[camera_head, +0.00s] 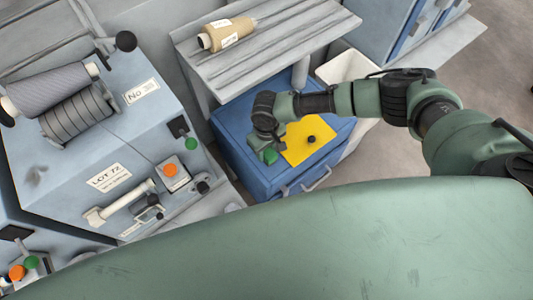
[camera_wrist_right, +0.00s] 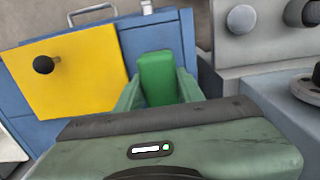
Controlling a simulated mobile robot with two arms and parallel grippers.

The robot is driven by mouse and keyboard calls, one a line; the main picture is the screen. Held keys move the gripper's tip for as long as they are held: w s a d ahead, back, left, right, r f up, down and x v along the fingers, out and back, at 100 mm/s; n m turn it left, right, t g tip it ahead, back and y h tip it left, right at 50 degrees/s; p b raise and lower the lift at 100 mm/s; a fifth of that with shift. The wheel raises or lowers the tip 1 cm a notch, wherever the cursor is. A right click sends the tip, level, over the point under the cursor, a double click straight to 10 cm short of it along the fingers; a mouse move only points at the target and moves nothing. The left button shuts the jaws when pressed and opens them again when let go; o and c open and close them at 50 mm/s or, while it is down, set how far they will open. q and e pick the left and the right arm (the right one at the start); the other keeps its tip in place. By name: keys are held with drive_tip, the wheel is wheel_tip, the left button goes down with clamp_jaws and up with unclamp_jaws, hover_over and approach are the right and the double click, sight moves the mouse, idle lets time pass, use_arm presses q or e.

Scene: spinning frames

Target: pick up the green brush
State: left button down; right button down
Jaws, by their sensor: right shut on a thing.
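The green brush (camera_wrist_right: 157,78) stands between the fingers of my right gripper (camera_wrist_right: 158,92) in the right wrist view. The gripper is shut on it. In the head view the brush (camera_head: 270,156) shows as a small green patch under my right gripper (camera_head: 272,142), above or at the top of the blue cabinet. I cannot tell whether it touches the cabinet top. Its lower part is hidden by the gripper in the wrist view. My left gripper is not in view.
A yellow sheet (camera_head: 322,132) with a black knob (camera_head: 311,139) is on the blue cabinet (camera_head: 240,132). A grey slatted shelf (camera_head: 285,40) with a tan spool (camera_head: 228,34) is behind it. The grey machine (camera_head: 90,140) stands close on the left. A white bin (camera_head: 347,66) is behind right.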

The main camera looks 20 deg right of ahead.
sight(267, 150)
wheel_tip(267, 150, up, 17)
drive_tip(key=shift+f, duration=0.1)
